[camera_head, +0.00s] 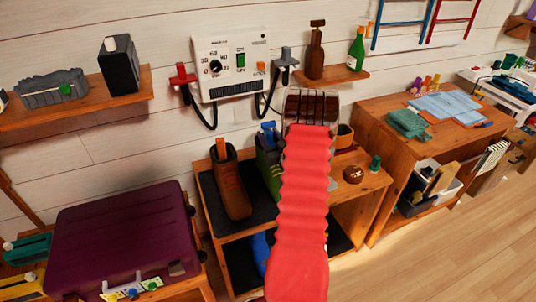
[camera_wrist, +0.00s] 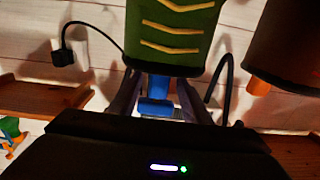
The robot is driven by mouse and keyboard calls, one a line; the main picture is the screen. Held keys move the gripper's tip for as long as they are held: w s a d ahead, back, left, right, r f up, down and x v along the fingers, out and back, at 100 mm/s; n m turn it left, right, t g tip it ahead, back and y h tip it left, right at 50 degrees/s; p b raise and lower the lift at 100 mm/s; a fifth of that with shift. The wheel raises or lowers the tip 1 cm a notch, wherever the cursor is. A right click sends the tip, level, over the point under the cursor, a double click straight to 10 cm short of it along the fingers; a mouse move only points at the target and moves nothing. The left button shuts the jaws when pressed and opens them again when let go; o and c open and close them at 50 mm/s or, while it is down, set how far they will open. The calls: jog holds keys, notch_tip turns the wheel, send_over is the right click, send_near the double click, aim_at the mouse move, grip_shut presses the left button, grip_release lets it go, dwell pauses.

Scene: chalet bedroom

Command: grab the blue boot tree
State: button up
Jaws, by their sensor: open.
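The blue boot tree (camera_head: 268,134) stands up out of the green boot (camera_head: 266,165) on the rack's upper shelf, left of my red arm. In the wrist view the picture is upside down: the green boot (camera_wrist: 172,35) with yellow laces is at the top, and the blue boot tree (camera_wrist: 155,98) points down from it. My gripper (camera_wrist: 158,100) is open, with one dark finger on each side of the blue boot tree. I cannot tell whether either finger touches it. My arm hides part of the green boot in the head view.
A brown boot (camera_head: 232,188) with an orange boot tree (camera_head: 220,148) stands close to the left. A wall-mounted white control box (camera_head: 231,62) with hanging dark cables is behind. A wooden shelf (camera_head: 337,76) with bottles is above right. A purple case (camera_head: 125,235) is at left.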

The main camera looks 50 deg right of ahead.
jog(key=shift+f+x, duration=0.2)
jog(key=shift+x, duration=2.35)
jog(key=shift+c, duration=0.2)
grip_shut()
